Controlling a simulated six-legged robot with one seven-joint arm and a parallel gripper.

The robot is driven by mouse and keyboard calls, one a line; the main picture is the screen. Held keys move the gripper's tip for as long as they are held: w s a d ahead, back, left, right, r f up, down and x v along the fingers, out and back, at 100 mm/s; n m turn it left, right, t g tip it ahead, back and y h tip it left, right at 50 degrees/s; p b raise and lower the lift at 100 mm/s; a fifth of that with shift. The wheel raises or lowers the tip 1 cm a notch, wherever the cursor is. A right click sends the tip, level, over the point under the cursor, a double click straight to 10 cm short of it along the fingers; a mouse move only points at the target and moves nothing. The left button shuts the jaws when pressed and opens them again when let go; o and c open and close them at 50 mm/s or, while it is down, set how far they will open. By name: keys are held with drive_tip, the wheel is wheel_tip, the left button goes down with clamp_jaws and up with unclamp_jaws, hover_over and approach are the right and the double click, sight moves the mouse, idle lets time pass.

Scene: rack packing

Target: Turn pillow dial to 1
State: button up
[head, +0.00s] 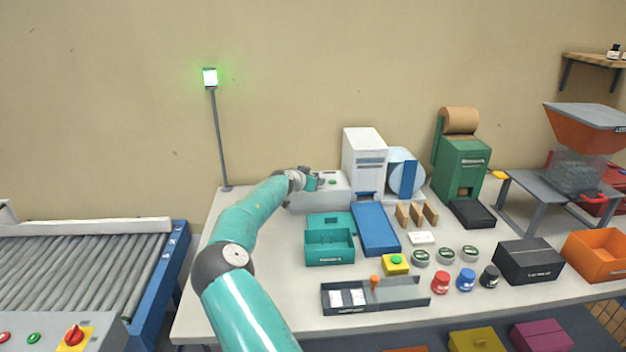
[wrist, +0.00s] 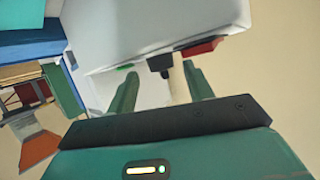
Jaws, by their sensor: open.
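A white machine (head: 364,152) stands at the back of the table, with a low white control box (head: 330,190) at its left. My gripper (head: 311,181) is over the left part of this box, by a green button (head: 333,182). In the wrist view, a small black knob (wrist: 160,65), seemingly the pillow dial, stands out from the white box. My gripper (wrist: 160,72) is open, its green fingers on either side of the knob with gaps visible. Contact with the knob does not show. The dial's marks and setting cannot be read.
Beside the knob in the wrist view are a green part (wrist: 125,67) and a red part (wrist: 201,47). A blue chute (head: 376,229), a teal box (head: 330,247) and a green paper machine (head: 460,165) stand nearby. A lit signal pole (head: 216,140) rises at the left.

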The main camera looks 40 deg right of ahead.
drive_tip(key=shift+w+d+f, duration=0.35)
drive_tip(key=shift+d+f, duration=0.05)
drive_tip(key=shift+d, duration=0.15)
drive_tip(key=c, duration=1)
